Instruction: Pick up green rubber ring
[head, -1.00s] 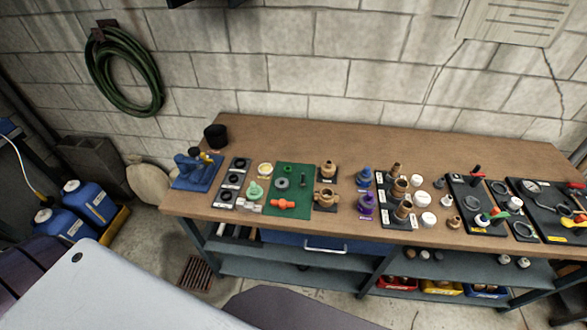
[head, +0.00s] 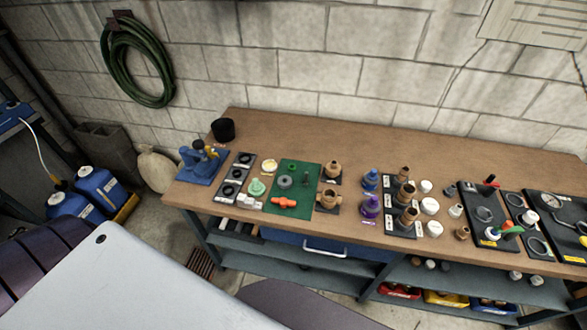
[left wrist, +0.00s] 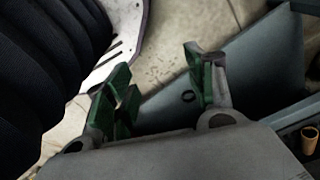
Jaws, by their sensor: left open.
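A small dark green ring (head: 292,167) lies near the back of a green mat (head: 310,188) on the workbench, in the head view. A grey ring (head: 285,182) lies just in front of it, and an orange fitting (head: 284,203) lies near the mat's front edge. My left gripper (left wrist: 160,76) shows in the left wrist view, with green fingertips spread apart and nothing between them. It does not show in the head view, and the green ring cannot be made out in the wrist view. My right gripper is in neither view.
Left of the mat are a light green part (head: 256,188), black rings on plates (head: 232,188) and a blue tool (head: 198,162). Brass fittings (head: 328,199) stand close to the mat's right.

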